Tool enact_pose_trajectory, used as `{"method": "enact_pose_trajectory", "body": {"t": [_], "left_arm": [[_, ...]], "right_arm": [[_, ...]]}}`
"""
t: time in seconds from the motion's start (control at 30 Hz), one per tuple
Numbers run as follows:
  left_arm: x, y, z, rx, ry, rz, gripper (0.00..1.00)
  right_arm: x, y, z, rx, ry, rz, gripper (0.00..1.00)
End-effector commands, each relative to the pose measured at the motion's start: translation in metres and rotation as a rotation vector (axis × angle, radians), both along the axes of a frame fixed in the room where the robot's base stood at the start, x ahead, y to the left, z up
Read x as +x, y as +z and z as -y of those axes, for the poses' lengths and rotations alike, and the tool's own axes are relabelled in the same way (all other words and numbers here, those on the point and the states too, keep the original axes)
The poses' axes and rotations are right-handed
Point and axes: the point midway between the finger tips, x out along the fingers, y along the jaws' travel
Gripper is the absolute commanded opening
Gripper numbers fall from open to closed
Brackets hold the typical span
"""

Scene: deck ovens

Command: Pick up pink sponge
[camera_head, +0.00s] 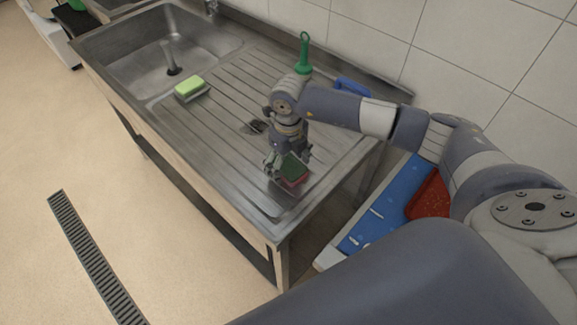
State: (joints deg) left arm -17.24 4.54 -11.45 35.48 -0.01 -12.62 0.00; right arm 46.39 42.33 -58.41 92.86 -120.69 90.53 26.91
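The pink sponge (294,171) has a dark green top face and a pink-red edge below it. It is over the near right part of the steel drainboard and looks tilted. My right gripper (281,163) points down right at the sponge, with a finger showing at its left side. The other finger is hidden, so I cannot tell whether the gripper is closed on the sponge or whether the sponge is lifted. My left gripper is not in view.
A yellow-green sponge (190,88) lies near the sink basin (150,45). A green-handled brush (304,55) and a blue item (352,86) are at the back by the tiled wall. Blue (375,205) and red (430,196) boards lie right of the sink table.

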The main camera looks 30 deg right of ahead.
Motion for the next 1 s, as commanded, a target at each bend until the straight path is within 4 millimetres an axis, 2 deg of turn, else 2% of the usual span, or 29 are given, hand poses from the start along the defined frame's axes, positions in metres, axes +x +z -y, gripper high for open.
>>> {"method": "enact_pose_trajectory", "body": {"t": [0.03,0.2,0.67,0.77,0.9,1.0], "left_arm": [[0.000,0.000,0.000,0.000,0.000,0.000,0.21],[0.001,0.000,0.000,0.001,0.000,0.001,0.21],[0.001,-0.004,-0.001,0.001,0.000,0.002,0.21],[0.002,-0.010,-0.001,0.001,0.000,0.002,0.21],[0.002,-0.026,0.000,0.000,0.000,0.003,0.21],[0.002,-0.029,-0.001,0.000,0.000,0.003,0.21]], "right_arm": [[0.000,0.000,0.000,0.000,0.000,0.000,0.64],[0.000,0.000,0.000,0.000,0.000,0.000,0.46],[0.001,0.005,0.000,0.002,-0.001,0.003,0.45],[0.001,0.013,0.000,0.001,-0.001,0.004,0.45],[0.002,0.035,0.000,0.000,0.001,0.008,0.45],[-0.017,0.034,-0.015,0.001,0.006,0.000,0.45]]}}
